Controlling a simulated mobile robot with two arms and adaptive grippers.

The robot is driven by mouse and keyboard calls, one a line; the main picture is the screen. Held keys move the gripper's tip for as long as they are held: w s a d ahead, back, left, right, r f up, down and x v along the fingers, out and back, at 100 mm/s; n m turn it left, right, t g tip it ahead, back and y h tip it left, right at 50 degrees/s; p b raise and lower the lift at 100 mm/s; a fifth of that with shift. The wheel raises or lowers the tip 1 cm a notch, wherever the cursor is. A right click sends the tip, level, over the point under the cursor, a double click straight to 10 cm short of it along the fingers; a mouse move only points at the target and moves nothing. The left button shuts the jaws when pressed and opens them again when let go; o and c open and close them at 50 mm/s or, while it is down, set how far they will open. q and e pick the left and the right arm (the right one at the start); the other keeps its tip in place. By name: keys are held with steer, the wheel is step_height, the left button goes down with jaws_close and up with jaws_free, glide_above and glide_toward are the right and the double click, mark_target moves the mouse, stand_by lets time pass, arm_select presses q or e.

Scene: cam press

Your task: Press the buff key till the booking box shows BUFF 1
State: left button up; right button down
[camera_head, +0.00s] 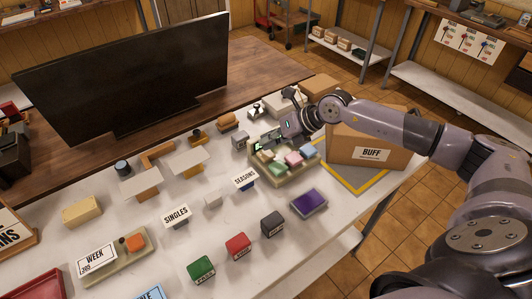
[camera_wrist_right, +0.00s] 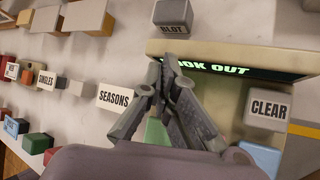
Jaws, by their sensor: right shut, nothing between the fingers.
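The booking box (camera_head: 284,177) stands near the right end of the white table, with several coloured keys on it. A buff-looking key (camera_head: 264,156) sits at its left, beside green (camera_head: 280,155) and pink (camera_head: 294,158) keys. In the right wrist view the box's dark display (camera_wrist_right: 270,68) shows green letters reading "OOK OUT", the start hidden by my fingers. My right gripper (camera_head: 287,128) is shut and empty over the box; its fingers (camera_wrist_right: 168,78) cover part of the keys in the wrist view. I cannot tell whether it touches a key. My left gripper is out of view.
A grey CLEAR block (camera_wrist_right: 267,107) and a BLOT block (camera_wrist_right: 173,14) flank the display. A purple pad (camera_head: 309,201) and several stamps lie in front.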

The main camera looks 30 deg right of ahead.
stand_by(0.4)
steer(key=shift+f+b, duration=0.35)
steer(key=shift+f, duration=0.05)
steer(key=shift+f, duration=0.15)
steer(key=shift+s+a+f+b, duration=0.1)
steer(key=shift+s+f+b, duration=0.2)
steer(key=shift+f, duration=0.15)
steer(key=shift+s+f+b, duration=0.15)
steer(key=shift+f+b, duration=0.1)
steer(key=shift+f, duration=0.15)
stand_by(1.0)
steer(key=shift+w+r, duration=0.1)
steer(key=shift+w+r+p, duration=0.4)
steer(key=shift+r+p, duration=0.2)
steer(key=shift+r, duration=0.15)
steer(key=shift+w+r, duration=0.15)
steer(key=shift+r, duration=0.5)
steer(key=shift+w+f, duration=0.1)
steer(key=shift+w, duration=0.05)
